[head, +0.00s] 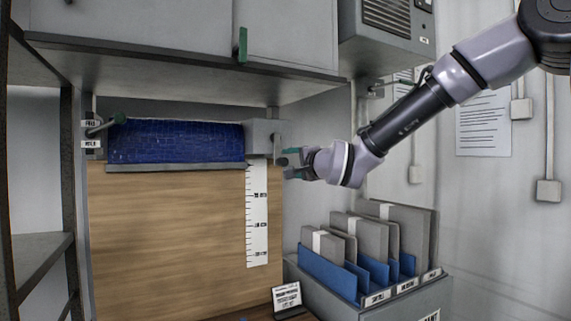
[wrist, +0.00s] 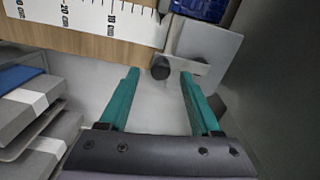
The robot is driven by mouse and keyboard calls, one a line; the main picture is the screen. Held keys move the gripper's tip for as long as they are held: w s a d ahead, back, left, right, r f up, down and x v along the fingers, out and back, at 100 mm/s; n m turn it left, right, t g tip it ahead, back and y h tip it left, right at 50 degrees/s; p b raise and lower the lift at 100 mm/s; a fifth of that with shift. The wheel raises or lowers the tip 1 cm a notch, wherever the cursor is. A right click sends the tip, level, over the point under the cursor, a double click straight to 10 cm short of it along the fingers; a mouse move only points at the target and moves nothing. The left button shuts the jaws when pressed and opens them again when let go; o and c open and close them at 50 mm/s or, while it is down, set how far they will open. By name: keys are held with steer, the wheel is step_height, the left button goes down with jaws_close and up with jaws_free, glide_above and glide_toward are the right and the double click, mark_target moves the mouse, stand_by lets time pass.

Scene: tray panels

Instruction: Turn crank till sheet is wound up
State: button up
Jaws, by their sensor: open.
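The blue sheet (head: 175,141) hangs as a short band under the cabinet, with a grey bar (head: 175,167) along its bottom edge. A corner of the sheet shows in the wrist view (wrist: 200,8). A grey housing (head: 264,134) stands at the sheet's right end. The crank's dark round knob (wrist: 160,68) shows beside the housing plate (wrist: 208,50). In the head view the knob (head: 282,161) is small and close to my fingertips. My gripper (head: 291,163) is open, its green fingers (wrist: 160,76) on either side of the knob's line; contact cannot be told.
A white scale (head: 257,215) runs down the wooden board (head: 160,230) below the housing. A lever (head: 105,125) with two labels sits left of the sheet. A file rack (head: 400,297) with grey and blue folders stands below my arm. The cabinet (head: 150,50) overhangs the sheet.

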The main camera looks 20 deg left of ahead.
steer(key=v, duration=0.7)
steer(key=shift+s+d+f, duration=0.1)
steer(key=shift+d, duration=0.05)
steer(key=w+d+f+n+h, duration=0.1)
steer(key=d+h, duration=0.3)
steer(key=d, duration=0.9)
steer(key=w+d+f+n+h, duration=0.15)
steer(key=d+h, duration=0.25)
steer(key=d, duration=0.8)
steer(key=s+d+f+g+h, duration=0.1)
steer(key=s+d+f+g, duration=0.1)
steer(key=s+d, duration=0.6)
steer(key=s+d+f+g+h, duration=0.2)
steer(key=s+d, duration=0.7)
steer(key=d, duration=0.5)
steer(key=shift+d+f, duration=0.15)
steer(key=shift+f, duration=0.15)
